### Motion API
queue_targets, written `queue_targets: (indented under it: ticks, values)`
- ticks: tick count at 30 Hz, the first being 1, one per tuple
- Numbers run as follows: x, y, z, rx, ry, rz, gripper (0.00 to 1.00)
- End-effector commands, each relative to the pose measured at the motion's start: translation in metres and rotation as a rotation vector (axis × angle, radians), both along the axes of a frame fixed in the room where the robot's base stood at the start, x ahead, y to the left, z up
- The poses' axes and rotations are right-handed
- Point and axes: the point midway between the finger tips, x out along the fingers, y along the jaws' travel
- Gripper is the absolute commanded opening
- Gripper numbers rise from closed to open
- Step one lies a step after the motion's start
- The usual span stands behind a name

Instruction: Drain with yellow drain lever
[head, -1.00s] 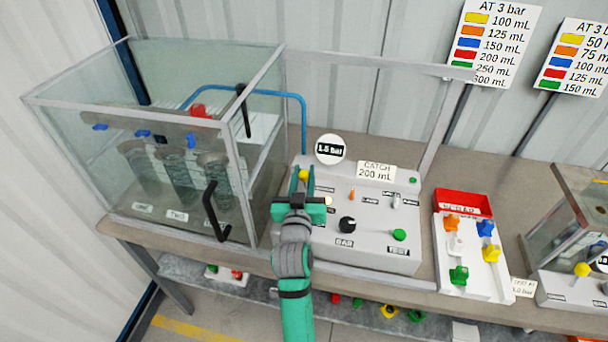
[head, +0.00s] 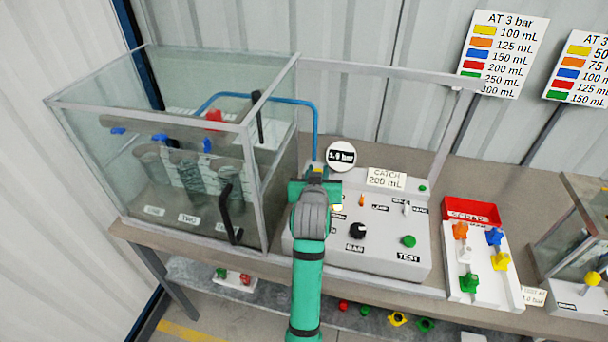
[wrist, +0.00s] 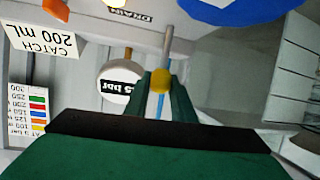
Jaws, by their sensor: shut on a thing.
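The yellow drain lever (wrist: 161,80) has a round yellow knob, which sits between my gripper's fingers in the wrist view. A bit of yellow (head: 316,170) also shows at the fingertips in the head view. My gripper (head: 315,184) is shut on this knob at the back left of the grey control panel (head: 385,228). In the wrist view my green fingers (wrist: 162,92) flank the knob, and a grey rod runs away from it. A label reading DRAIN (wrist: 133,16) lies on the panel beside the rod. My wrist hides the panel's left part in the head view.
A glass tank (head: 180,150) with several cylinders stands left of the panel, with a black handle (head: 225,205) on its front. A round pressure gauge (head: 341,156) and a "CATCH 200 mL" sign (head: 386,178) stand behind my gripper. A white tray (head: 478,268) with coloured valves lies right.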

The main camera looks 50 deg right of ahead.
Motion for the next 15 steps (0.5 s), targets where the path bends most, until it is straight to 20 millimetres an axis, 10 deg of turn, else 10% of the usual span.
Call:
queue_targets:
  ticks: [9, 10, 11, 15]
  values:
    - [-0.0031, -0.0029, -0.0009, 0.004, 0.004, -0.006, 0.0]
    - [-0.003, -0.0029, -0.0009, 0.004, 0.004, -0.006, 0.27]
    - [-0.0034, -0.0029, -0.0009, 0.004, 0.004, -0.006, 0.35]
    - [-0.0029, -0.0025, -0.0006, 0.004, 0.003, -0.006, 0.41]
